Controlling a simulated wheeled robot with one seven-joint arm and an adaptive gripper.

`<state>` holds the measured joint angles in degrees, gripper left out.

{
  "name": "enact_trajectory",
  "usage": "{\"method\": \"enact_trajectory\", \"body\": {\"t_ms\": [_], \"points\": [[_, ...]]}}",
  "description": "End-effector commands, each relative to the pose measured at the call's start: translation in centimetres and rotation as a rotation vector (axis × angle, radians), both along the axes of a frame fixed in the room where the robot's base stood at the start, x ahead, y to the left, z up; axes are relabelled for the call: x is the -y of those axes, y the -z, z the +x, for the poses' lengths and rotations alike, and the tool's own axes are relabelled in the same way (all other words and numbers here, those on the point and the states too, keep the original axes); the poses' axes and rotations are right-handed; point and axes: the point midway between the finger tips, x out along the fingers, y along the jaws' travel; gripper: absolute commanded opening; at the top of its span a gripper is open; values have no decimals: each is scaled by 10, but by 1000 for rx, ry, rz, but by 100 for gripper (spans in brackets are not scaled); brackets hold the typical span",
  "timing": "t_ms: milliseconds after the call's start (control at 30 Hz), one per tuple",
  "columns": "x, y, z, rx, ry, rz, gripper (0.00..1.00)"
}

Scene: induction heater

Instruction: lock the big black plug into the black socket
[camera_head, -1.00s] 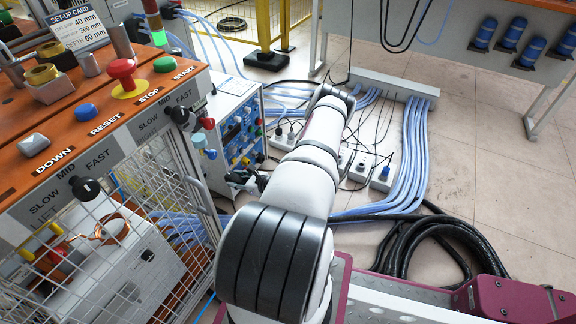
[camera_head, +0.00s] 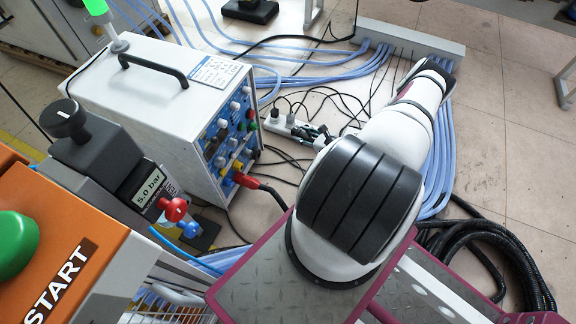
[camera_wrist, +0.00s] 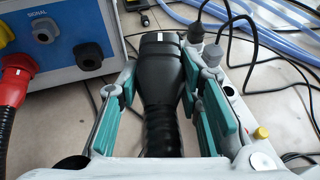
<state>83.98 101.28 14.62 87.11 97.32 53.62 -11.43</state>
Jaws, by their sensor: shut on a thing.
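In the wrist view my gripper (camera_wrist: 160,70) is shut on the big black plug (camera_wrist: 160,85), with its teal pads on both sides. The plug points away from me and a ribbed black cable (camera_wrist: 162,132) runs back from it. The black socket (camera_wrist: 88,55) is on the blue panel, left of the plug and apart from it. I cannot make out the plug or the black socket there.
The white box (camera_head: 150,80) has a blue panel with several knobs. A power strip (camera_head: 290,127) and loose cables lie beside my gripper. Thick black hose (camera_head: 470,240) coils on the floor.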

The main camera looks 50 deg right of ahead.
Motion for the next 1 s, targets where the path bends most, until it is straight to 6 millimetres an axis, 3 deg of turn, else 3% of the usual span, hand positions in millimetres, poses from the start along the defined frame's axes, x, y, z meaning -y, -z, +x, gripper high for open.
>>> {"method": "enact_trajectory", "body": {"t_ms": [33,100,333,667,1000], "points": [[-21,26,4,0,-52,2,0],[-45,48,5,0,-118,3,0],[-100,93,4,1,-268,6,0],[-115,101,6,3,-305,6,0],[-121,101,24,3,-305,6,0]]}}
